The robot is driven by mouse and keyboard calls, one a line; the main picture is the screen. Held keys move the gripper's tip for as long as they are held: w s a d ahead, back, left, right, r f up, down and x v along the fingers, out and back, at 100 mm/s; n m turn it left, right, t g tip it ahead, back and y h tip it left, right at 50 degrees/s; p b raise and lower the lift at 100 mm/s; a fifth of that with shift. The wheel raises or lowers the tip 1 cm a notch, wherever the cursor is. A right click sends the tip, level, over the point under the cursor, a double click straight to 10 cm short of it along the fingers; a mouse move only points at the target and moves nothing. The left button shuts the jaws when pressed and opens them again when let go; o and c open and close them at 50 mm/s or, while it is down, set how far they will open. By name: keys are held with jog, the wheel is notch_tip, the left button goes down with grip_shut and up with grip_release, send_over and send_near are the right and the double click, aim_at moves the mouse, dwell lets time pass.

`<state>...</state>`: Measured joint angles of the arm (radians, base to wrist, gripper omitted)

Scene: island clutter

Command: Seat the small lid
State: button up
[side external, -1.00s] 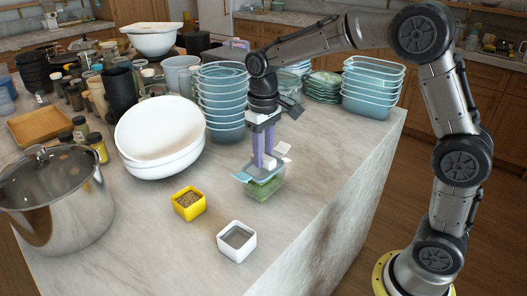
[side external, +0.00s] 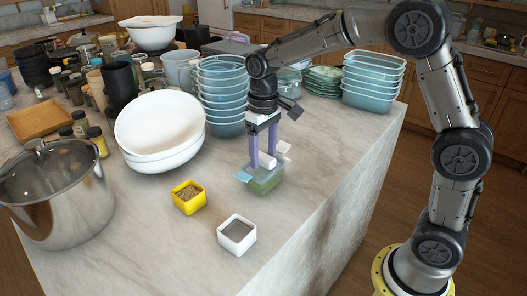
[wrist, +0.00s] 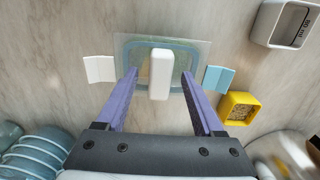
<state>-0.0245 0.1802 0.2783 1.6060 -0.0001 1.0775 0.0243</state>
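A small clear container (side external: 266,185) with green contents stands on the counter near its front edge. A translucent lid (wrist: 203,52) with a white block handle (wrist: 160,74) lies over it. In the wrist view, the container's bluish rim (wrist: 124,55) shows through or beside the lid; I cannot tell whether the lid is flush. A white tab (wrist: 99,69) and a pale blue tab (wrist: 218,79) show on opposite sides. My gripper (wrist: 160,75) is open, its purple fingers astride the handle with a gap on each side. It also shows in the side view (side external: 263,165).
A yellow box of grain (side external: 189,197) and a white box (side external: 237,235) stand in front. Stacked white bowls (side external: 160,130), a steel pot (side external: 55,200) and stacked blue tubs (side external: 222,95) stand left and behind.

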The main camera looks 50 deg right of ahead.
aim_at(263, 156)
jog(key=shift+r, duration=0.15)
notch_tip(263, 156, up, 14)
jog(key=shift+f, duration=0.2)
dwell(0.4)
